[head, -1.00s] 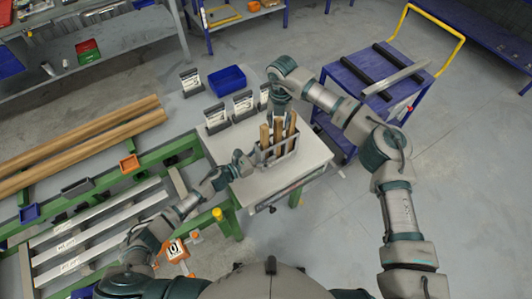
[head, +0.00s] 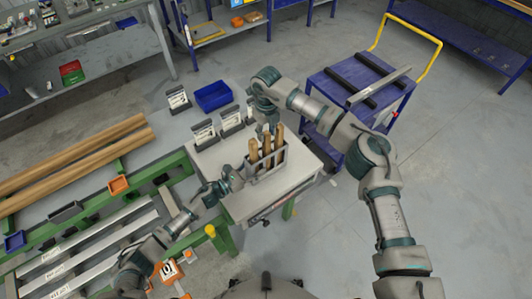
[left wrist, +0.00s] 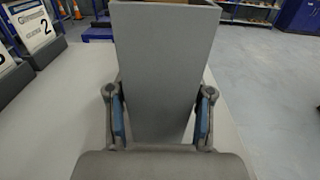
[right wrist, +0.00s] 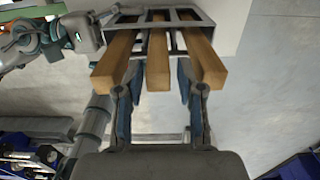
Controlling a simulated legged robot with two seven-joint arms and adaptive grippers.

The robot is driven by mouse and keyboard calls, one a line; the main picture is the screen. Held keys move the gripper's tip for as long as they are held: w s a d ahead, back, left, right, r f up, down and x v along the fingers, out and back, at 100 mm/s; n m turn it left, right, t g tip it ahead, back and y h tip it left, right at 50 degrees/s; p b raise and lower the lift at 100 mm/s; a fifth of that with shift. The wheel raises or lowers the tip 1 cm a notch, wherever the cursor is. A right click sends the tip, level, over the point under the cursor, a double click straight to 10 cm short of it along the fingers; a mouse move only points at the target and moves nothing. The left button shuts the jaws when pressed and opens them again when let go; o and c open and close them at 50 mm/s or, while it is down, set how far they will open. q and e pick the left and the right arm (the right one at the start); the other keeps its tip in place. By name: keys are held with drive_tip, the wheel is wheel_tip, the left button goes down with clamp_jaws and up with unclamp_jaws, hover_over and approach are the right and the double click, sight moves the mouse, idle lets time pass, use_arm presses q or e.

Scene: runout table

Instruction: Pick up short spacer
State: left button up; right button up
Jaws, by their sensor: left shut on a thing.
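Three wooden spacers (head: 266,147) stand upright in a grey open-topped rack (head: 268,174) on the light worktable. In the right wrist view the middle spacer (right wrist: 157,62) lies between my fingers, with one spacer on each side; I cannot tell which is the short one. My right gripper (head: 267,127) is by the spacer tops. In the right wrist view its fingers (right wrist: 157,98) are open, with gaps to the middle spacer. My left gripper (head: 236,180) is shut on the rack's left side. In the left wrist view the rack's grey wall (left wrist: 165,65) fills the space between its fingers (left wrist: 161,120).
White number cards in dark stands (head: 204,133) and a blue bin (head: 213,96) stand behind the rack. A blue cart (head: 326,92) is at the right. Green rails with long wooden beams (head: 75,170) are at the left. The worktable's front (head: 250,200) is clear.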

sight(266, 143)
wheel_tip(266, 143, down, 6)
drive_tip(key=shift+r, duration=0.15)
clamp_jaws()
